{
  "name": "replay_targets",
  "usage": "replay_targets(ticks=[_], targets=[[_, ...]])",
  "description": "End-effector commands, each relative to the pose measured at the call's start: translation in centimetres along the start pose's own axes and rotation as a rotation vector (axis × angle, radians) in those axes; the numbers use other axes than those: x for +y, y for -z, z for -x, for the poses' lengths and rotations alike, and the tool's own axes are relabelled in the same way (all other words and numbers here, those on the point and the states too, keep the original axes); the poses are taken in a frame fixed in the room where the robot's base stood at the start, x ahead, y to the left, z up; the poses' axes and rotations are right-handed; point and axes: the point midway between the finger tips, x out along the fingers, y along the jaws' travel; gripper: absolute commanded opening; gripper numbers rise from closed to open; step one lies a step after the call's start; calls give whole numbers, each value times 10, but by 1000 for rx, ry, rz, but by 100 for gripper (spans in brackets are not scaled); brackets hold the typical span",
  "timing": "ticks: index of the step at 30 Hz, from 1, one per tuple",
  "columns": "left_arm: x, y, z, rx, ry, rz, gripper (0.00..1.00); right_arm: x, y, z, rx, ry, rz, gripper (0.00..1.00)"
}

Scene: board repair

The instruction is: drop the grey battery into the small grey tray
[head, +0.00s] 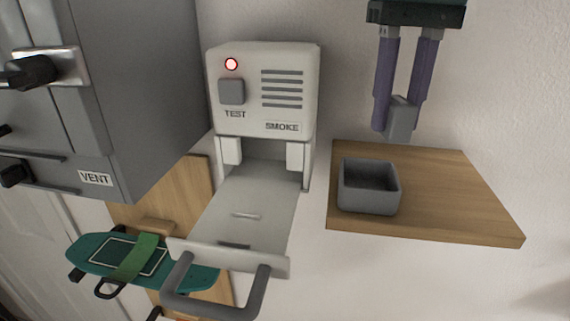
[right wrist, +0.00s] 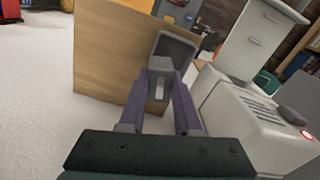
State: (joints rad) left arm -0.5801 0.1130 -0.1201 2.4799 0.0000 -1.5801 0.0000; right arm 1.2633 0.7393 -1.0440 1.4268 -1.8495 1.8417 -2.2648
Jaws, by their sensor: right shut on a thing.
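My right gripper (head: 402,112) comes down from the top in the head view, its purple fingers shut on the grey battery (head: 401,120). The battery hangs above and a little right of the small grey tray (head: 368,208), apart from it. The tray is an open square box on a wooden shelf (head: 450,195), and it looks empty. In the right wrist view the battery (right wrist: 158,88) sits between the fingertips, with the tray (right wrist: 177,50) behind it, partly hidden. My left gripper is not in view.
A white smoke detector unit (head: 265,85) with a lit red lamp is on the wall left of the shelf; its drawer (head: 240,215) hangs open. A grey vent cabinet (head: 140,90) and a teal board (head: 100,255) are at left. The shelf's right side is clear.

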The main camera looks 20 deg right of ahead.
Motion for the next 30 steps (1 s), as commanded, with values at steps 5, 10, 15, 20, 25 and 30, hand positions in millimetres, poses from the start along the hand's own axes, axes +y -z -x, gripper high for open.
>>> replay_targets(ticks=[5, 10, 15, 20, 25, 30], targets=[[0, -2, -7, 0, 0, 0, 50, 0, 0, -12, 0, 0, 0, 0], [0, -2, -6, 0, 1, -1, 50, 0, 0, -11, 0, 0, 0, 0], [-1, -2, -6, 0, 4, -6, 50, 0, 0, -10, 0, 0, 0, 46], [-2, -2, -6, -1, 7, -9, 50, 0, 0, -10, 0, 0, 0, 64], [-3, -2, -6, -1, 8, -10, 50, 0, 0, -10, 0, 0, 0, 67], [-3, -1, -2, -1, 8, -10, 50, 0, 0, -4, 1, 0, 0, 67]])
